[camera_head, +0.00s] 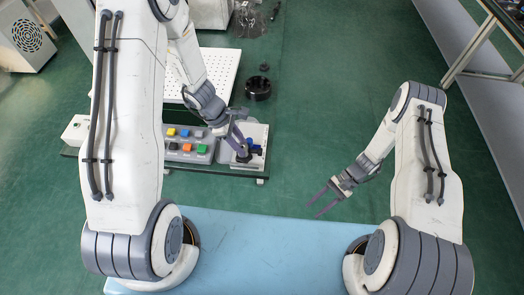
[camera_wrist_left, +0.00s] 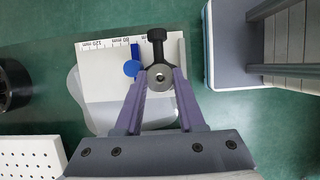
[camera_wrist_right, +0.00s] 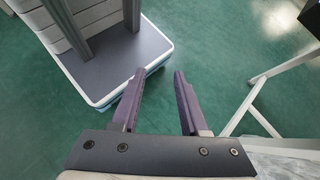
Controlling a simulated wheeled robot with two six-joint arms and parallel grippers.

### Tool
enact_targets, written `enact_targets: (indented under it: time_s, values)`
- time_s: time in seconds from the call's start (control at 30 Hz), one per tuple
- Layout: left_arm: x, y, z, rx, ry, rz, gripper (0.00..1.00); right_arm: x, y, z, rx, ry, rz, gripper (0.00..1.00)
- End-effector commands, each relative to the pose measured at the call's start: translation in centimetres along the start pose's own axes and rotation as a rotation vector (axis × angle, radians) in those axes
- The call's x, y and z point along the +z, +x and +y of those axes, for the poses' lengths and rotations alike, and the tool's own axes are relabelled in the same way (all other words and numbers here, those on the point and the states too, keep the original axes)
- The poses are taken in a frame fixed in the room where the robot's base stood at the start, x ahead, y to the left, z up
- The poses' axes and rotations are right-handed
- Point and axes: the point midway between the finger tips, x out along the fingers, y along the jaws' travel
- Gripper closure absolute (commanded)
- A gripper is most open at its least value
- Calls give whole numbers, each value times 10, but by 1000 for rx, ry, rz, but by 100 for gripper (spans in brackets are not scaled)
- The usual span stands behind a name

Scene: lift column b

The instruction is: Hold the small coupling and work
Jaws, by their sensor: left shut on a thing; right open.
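In the left wrist view, the fingers of my left gripper (camera_wrist_left: 160,88) are shut on a small round grey metal piece with a hole, which looks like the small coupling (camera_wrist_left: 160,76). A black knob on a stem (camera_wrist_left: 157,36) stands just beyond it. A blue part (camera_wrist_left: 132,68) lies just left of the fingertips. All this is over a white plate with a ruler scale (camera_wrist_left: 100,60). In the head view my left gripper (camera_head: 241,150) reaches down over this plate, and the coupling is too small to make out. My right gripper (camera_head: 319,205) is open and empty, above the floor.
A box with coloured buttons (camera_head: 186,152) stands left of the plate. Behind are a white perforated board (camera_head: 222,72) and a black ring (camera_head: 258,88). A light-blue surface (camera_head: 270,240) is in front. A white-legged bench (camera_head: 465,62) is at the right. Green floor between is clear.

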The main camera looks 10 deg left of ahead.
Motion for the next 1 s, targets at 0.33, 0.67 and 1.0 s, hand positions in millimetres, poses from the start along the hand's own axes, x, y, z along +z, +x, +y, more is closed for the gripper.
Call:
enact_targets:
  time_s: [0.33,0.67,1.0]
  values:
    - [0,0,0,0,0,0,100,-139,-57,54,447,-542,580,56]
    - [0,0,0,0,0,0,100,-188,-116,-56,482,-1302,1045,56]
    - [0,0,0,0,0,0,100,-76,-101,-170,15,-2098,1220,56]
